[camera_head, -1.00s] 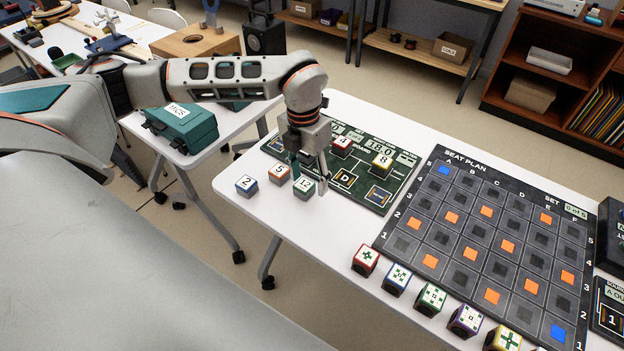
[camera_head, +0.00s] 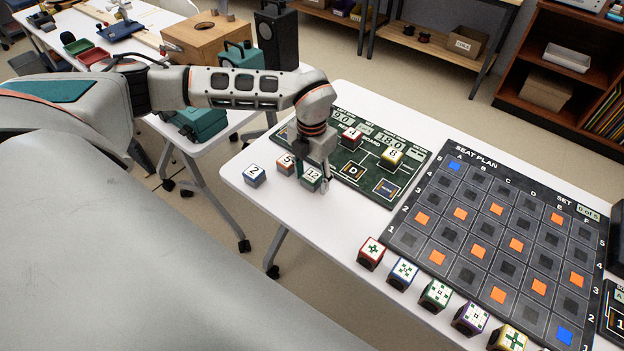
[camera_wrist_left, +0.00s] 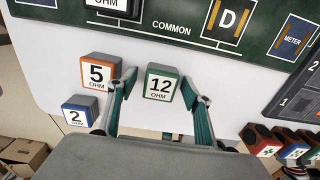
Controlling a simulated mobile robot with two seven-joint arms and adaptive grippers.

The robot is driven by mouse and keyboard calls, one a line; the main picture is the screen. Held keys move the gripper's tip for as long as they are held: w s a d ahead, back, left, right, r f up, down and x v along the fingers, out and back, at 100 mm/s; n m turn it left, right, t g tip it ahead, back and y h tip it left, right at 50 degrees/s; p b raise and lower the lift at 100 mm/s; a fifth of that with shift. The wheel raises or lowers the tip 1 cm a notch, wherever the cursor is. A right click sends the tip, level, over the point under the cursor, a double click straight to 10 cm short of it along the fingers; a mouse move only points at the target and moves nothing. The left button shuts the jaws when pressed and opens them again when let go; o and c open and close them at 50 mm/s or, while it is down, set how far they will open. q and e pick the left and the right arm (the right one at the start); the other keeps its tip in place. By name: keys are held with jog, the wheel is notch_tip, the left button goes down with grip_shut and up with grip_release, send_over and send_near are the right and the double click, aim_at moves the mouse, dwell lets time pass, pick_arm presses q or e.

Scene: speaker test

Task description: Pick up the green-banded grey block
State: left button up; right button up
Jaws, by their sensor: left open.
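The green-banded grey block (camera_head: 311,178), marked 12 OHM, sits on the white table at the near edge of the dark green board. In the left wrist view the block (camera_wrist_left: 161,88) shows its white numbered face and green border. My left gripper (camera_head: 315,181) points down over it and is open. In the left wrist view the gripper (camera_wrist_left: 158,88) has one green finger on each side of the block, with gaps visible, the right one narrow. Finger depth along the block is hard to judge. My right gripper is in neither view.
The orange-banded 5 block (camera_head: 286,164) stands close to the left, with the blue-banded 2 block (camera_head: 255,176) beyond it. The green board (camera_head: 408,168) carries blocks 4 (camera_head: 350,138) and 8 (camera_head: 391,157). Patterned cubes line the seat plan (camera_head: 448,187). Table in front is clear.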

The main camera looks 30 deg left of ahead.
pick_arm(q)
jog(key=c, duration=1.2)
jog(key=shift+r, duration=0.1)
